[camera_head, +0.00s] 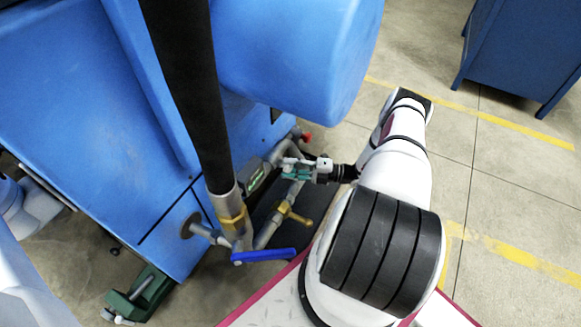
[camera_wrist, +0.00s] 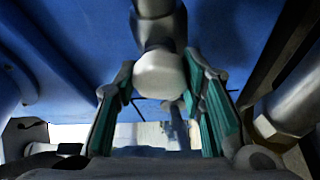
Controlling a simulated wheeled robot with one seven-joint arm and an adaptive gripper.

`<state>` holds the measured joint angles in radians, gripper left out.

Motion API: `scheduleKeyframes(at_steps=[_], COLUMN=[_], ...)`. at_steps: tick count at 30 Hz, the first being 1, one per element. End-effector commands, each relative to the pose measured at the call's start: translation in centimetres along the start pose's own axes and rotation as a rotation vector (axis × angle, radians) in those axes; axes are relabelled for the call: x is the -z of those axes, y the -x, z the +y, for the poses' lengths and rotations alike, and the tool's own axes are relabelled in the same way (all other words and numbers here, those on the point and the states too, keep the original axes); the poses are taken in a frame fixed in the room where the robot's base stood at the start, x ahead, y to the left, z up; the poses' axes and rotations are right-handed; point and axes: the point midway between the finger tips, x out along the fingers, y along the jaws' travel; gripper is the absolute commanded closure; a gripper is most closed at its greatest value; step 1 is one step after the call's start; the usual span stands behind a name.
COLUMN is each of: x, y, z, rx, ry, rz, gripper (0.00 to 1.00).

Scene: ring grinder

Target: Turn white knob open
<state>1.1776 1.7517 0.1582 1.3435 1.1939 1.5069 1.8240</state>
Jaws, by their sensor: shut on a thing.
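The white knob (camera_wrist: 160,76) shows in the wrist view as a pale, faceted cap at the end of a dark pipe. My gripper (camera_wrist: 161,92) has its teal-padded fingers on either side of the knob, shut on it. In the head view my gripper (camera_head: 297,170) reaches from the right to the pipework beside the blue machine (camera_head: 75,110). There the fingers and pipes largely hide the knob.
A blue lever handle (camera_head: 264,256) and a yellow valve handle (camera_head: 297,215) sit on pipes below my gripper. A thick black hose (camera_head: 190,90) hangs to the left, and a red knob (camera_head: 306,137) is just above. A dark blue cabinet (camera_head: 525,50) stands at upper right; open floor lies between.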

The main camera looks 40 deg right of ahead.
Motion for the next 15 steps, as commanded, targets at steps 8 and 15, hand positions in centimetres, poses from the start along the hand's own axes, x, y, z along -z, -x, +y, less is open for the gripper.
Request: scheduleKeyframes(at_steps=[8,15], x=[-0.15,-0.15], y=[0.07,0.06], z=[-0.08,-0.08], rx=[-0.039,-0.05], ry=[-0.099,-0.125], rz=[-0.005,-0.006], gripper=[0.91,0.91])
